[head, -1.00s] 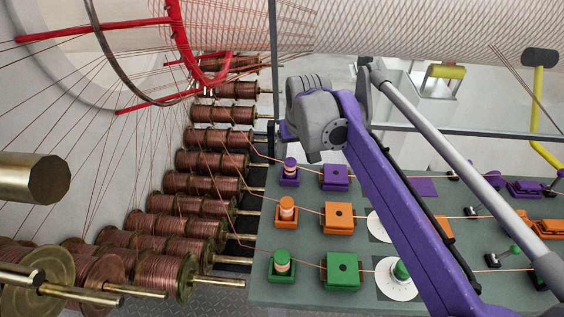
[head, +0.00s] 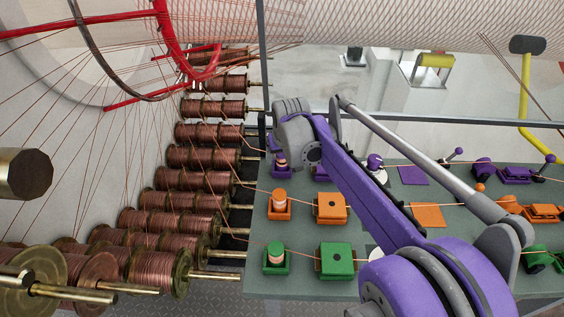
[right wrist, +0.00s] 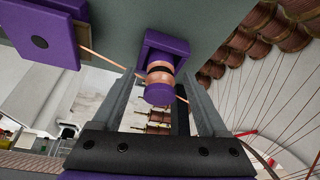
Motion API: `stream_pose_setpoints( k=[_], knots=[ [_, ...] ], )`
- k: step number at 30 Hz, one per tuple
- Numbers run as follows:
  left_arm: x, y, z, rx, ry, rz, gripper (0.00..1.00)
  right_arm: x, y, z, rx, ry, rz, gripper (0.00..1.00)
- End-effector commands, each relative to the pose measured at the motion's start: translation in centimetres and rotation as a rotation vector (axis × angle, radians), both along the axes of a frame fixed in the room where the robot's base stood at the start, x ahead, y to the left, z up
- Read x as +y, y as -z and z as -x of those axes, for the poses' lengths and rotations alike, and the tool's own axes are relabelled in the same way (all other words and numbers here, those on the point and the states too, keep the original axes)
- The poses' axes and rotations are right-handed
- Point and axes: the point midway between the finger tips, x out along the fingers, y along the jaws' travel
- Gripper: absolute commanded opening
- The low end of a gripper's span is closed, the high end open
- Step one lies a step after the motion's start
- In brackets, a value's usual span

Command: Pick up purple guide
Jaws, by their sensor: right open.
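The purple guide (right wrist: 163,46) is a small purple block with a copper-wound peg and a purple cap. In the right wrist view it shows between and just beyond the two fingers of my right gripper (right wrist: 162,85). The gripper is open, with grey fingers apart on either side of the peg. I cannot tell whether either finger touches it. In the head view the guide (head: 281,164) shows partly below my right gripper (head: 284,145), which hides its upper part. My left gripper is not in view.
Beside the guide is a larger purple block (right wrist: 41,36) with a wire running to it. Orange (head: 278,206) and green (head: 276,259) guides stand nearer on the grey-green table (head: 300,288). Copper spools (head: 195,180) line the left side. A red ring (head: 165,35) hangs above them.

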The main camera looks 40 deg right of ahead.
Motion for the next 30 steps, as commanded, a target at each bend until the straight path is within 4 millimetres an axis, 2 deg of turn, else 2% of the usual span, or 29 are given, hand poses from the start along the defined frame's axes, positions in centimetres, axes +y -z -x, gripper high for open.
stream_pose_setpoints(
  k=[1, 2, 12, 14, 24, 26, 30],
  knots=[
    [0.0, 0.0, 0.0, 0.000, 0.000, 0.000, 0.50, 0.0, 0.0, 0.0, 0.000, 0.000, 0.000, 0.76],
    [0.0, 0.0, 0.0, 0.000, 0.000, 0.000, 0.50, 0.0, 0.0, 0.0, 0.000, 0.000, 0.000, 0.71],
    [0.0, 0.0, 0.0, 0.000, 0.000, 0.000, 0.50, 0.0, 0.0, 0.0, 0.000, 0.000, 0.000, 0.09],
    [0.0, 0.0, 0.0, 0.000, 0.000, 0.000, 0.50, 0.0, -0.1, 0.0, 0.000, 0.000, 0.000, 0.00],
    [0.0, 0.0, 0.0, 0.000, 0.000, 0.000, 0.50, 0.0, -0.2, 0.0, 0.000, 0.000, 0.000, 0.00],
    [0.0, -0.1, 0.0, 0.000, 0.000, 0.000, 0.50, 0.0, -0.7, 0.0, 0.000, 0.000, 0.000, 0.00],
    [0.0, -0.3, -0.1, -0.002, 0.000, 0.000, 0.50, 0.0, -3.0, 0.0, 0.000, 0.001, 0.000, 0.00]
  ],
)
